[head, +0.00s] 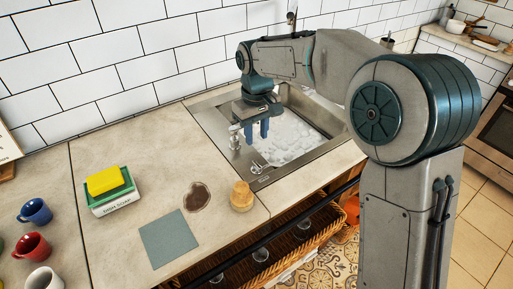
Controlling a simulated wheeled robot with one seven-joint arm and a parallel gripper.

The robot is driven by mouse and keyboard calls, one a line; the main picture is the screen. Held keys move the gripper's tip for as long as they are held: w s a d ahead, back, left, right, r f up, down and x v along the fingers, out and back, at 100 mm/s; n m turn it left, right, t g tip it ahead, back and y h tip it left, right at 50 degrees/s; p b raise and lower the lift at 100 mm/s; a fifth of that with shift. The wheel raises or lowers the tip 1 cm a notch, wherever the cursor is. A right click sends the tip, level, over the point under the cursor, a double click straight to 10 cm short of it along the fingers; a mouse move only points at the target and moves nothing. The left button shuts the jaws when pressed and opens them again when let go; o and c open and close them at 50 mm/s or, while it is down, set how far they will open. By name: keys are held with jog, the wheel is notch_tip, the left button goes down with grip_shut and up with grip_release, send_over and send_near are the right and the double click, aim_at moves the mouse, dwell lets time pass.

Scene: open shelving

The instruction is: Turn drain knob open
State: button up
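My gripper (257,132) points down over the left part of the sink (213,122). Its two blue fingers are apart, with nothing visible between them. A small upright metal fitting (235,138) stands on the left rim of the sink, just left of the fingers and apart from them in the picture. A second shiny metal piece (257,168) sits at the near left corner of the rim, below the gripper. I cannot tell for sure which of the two is the drain knob, nor its turn position. White foam (290,140) covers the basin.
A tiled wall (150,45) stands behind.

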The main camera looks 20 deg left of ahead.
notch_tip(320, 180, up, 3)
jog(key=shift+f, duration=0.1)
dwell(0.5)
jog(key=s+d+r+m+t, duration=0.1)
jog(key=s+d+m, duration=0.25)
jog(key=d, duration=0.65)
jog(key=s+d+r+m+t, duration=0.15)
jog(key=s+d, duration=0.25)
jog(key=d, duration=0.6)
jog(key=s+d+f+m, duration=0.5)
jog(key=s+d, duration=0.5)
jog(key=s, duration=0.1)
jog(key=shift+s+d, duration=0.25)
jog(key=shift+d, duration=0.1)
jog(key=shift+a, duration=0.1)
